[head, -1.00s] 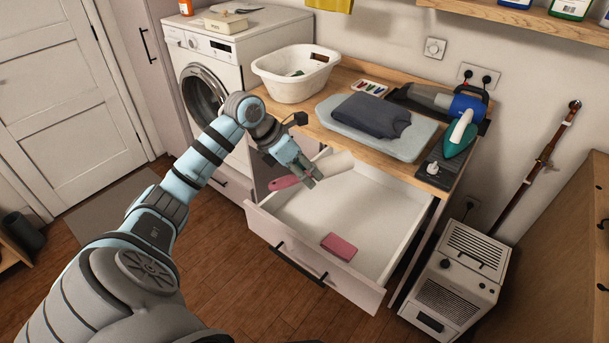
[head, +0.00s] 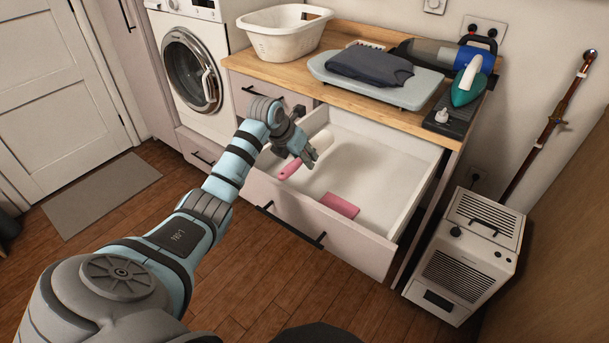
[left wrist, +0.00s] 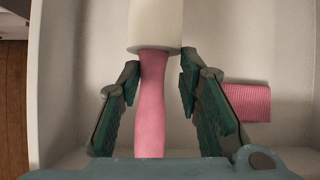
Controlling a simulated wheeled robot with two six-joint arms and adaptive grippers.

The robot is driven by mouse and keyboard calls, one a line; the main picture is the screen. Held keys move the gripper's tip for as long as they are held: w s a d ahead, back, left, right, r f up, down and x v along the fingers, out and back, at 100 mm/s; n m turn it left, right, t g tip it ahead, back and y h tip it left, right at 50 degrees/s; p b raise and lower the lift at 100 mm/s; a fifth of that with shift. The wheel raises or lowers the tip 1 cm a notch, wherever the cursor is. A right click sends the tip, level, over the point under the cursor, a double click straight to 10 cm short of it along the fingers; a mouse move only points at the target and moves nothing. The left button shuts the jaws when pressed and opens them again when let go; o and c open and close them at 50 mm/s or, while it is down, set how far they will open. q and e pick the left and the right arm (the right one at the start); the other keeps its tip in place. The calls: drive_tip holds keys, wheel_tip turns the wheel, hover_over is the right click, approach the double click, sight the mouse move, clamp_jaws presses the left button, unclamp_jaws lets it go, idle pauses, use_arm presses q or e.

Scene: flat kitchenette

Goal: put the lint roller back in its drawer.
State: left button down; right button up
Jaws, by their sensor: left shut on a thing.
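The lint roller has a pink handle (head: 290,168) and a white roll, partly behind my fingers in the head view. My left gripper (head: 310,158) is shut on its handle, over the left part of the open drawer (head: 385,190). In the left wrist view, the handle (left wrist: 150,110) runs between the green finger pads and the white roll (left wrist: 155,25) points away. The handle end reaches near the drawer's front panel. I cannot tell whether the roller touches the drawer floor. My right gripper is not in view.
A pink ribbed block (head: 339,205) lies in the drawer near its front, right of the roller; the rest of the floor looks bare. The wooden counter (head: 300,85) above holds a basket, an ironing board with dark cloth, and an iron. A white appliance (head: 467,255) stands right of the drawer.

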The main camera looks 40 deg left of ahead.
use_arm(q)
wheel_tip(320, 180, down, 6)
drive_tip(key=shift+r+b, duration=0.2)
drive_tip(key=shift+b, duration=0.3)
drive_tip(key=c, duration=1.1)
unclamp_jaws()
drive_tip(key=shift+f, duration=0.1)
drive_tip(key=shift+s+r, duration=0.1)
drive_tip(key=shift+r, duration=0.2)
drive_tip(key=p+v, duration=0.2)
drive_tip(key=v, duration=0.9)
drive_tip(key=shift+s+r+p, duration=0.25)
drive_tip(key=shift+r+p, duration=0.1)
